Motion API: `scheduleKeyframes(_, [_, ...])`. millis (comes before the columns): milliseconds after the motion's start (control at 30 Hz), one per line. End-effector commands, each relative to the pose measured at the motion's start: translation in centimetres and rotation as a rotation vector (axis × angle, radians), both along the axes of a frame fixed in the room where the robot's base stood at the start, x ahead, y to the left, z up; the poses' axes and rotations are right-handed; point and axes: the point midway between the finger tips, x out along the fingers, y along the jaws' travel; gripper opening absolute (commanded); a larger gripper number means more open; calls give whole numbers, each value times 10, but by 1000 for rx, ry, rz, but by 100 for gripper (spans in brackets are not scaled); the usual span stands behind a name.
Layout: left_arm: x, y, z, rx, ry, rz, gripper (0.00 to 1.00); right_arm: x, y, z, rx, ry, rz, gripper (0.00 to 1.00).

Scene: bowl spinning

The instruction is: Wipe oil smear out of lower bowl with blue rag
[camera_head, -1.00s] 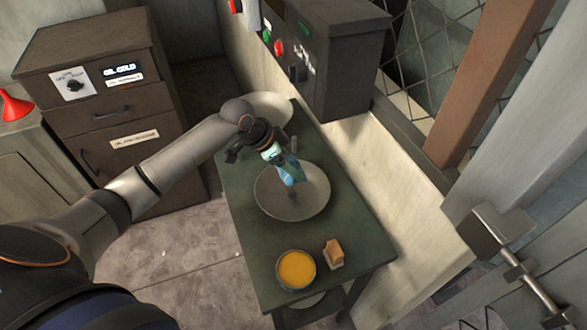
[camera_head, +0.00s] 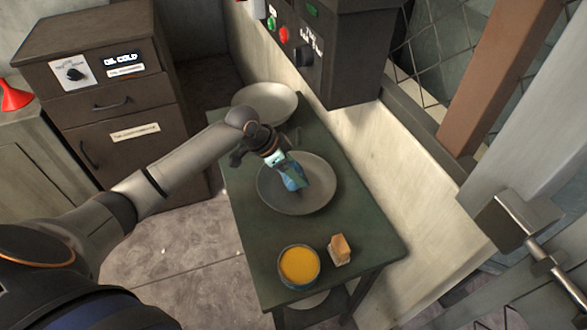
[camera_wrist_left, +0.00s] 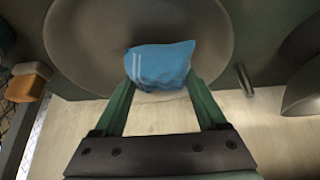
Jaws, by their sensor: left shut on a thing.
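The wide grey bowl (camera_head: 318,191) sits in the middle of the green table; it also shows in the left wrist view (camera_wrist_left: 80,55). My left gripper (camera_head: 286,168) is over this bowl, its fingers pointing down into it. It is shut on the blue rag (camera_head: 294,184), which hangs at the bowl's inner surface. The left wrist view shows the rag (camera_wrist_left: 160,66) bunched between the green fingertips. I cannot tell for sure whether the rag touches the bowl. No oil smear shows clearly; the rag and fingers hide part of the bowl's inside. My right gripper is not in view.
A second pale bowl (camera_head: 270,102) stands at the table's far end. A small bowl of yellow liquid (camera_head: 298,266) and a tan block (camera_head: 340,249) are at the near end. A dark control box (camera_head: 340,50) rises behind the table; a drawer cabinet (camera_head: 105,90) stands left.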

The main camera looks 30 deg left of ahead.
Motion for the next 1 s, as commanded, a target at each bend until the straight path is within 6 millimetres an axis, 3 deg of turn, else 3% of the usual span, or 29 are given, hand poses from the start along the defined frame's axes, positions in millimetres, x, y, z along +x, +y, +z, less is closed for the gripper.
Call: scheduleKeyframes(1000, [0,0,-8,0,0,1,30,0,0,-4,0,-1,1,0])
